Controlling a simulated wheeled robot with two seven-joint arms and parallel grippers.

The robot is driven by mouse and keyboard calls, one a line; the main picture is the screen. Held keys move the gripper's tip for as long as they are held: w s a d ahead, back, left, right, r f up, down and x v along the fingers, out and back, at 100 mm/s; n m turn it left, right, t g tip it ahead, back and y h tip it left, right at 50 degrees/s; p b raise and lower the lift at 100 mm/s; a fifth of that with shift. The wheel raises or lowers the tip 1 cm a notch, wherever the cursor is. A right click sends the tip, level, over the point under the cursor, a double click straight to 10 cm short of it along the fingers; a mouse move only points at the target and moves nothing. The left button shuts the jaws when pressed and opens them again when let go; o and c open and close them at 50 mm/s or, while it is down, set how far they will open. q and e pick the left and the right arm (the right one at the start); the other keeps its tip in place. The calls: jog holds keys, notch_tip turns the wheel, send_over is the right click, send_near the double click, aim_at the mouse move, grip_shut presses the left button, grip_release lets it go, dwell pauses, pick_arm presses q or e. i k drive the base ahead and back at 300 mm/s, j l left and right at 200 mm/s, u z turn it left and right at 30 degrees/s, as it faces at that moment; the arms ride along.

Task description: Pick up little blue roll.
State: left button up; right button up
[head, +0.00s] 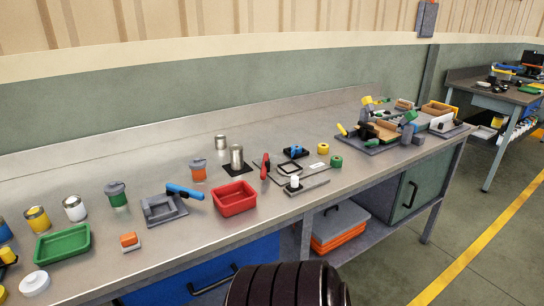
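A small blue piece (296,150), possibly the little blue roll, sits on a black holder near the middle of the long metal workbench (275,218). It is too small to make out its exact shape. A larger blue cylinder-like handle (184,191) lies on a grey block-shaped tray (160,208) further left. Neither of my grippers is in view.
Near the small blue piece stand a yellow roll (323,149), a green roll (336,161) and a red-handled tool (265,166). A red bin (234,198), a green tray (62,244) and several cans stand left. Clutter (375,130) fills the bench's right end.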

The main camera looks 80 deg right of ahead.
aim_at(298, 148)
jog(key=z, duration=2.8)
jog(key=l+u, duration=0.15)
jog(key=u, duration=0.2)
jog(key=i+l+u, duration=0.1)
jog(key=u, duration=0.25)
jog(key=l+u, duration=0.35)
